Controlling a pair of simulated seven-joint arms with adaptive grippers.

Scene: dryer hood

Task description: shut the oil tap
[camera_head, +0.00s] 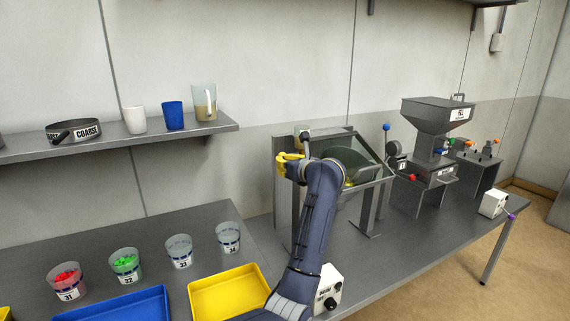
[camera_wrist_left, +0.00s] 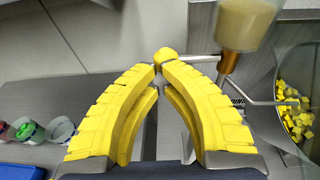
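The oil tap (camera_wrist_left: 228,65) is a brass-coloured valve under a clear vessel of tan oil (camera_wrist_left: 243,22) in the left wrist view. Its thin lever runs left, roughly level in that picture, to a yellow knob (camera_wrist_left: 167,55). My left gripper (camera_wrist_left: 159,68) has its fingertips together right at the knob, which shows just beyond the tips. I cannot tell whether they touch. In the head view my left gripper (camera_head: 287,163) is at the left side of the hood (camera_head: 360,158), and my arm hides much of that area. The oil vessel (camera_head: 301,132) partly shows behind it. My right gripper is not in view.
A round pan (camera_wrist_left: 300,108) of yellow cubes is right of the tap. A yellow tray (camera_head: 228,292), a blue tray (camera_head: 120,305) and several labelled cups stand left of the arm. A hopper machine (camera_head: 437,120) stands to the right. A shelf (camera_head: 100,148) is at the upper left.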

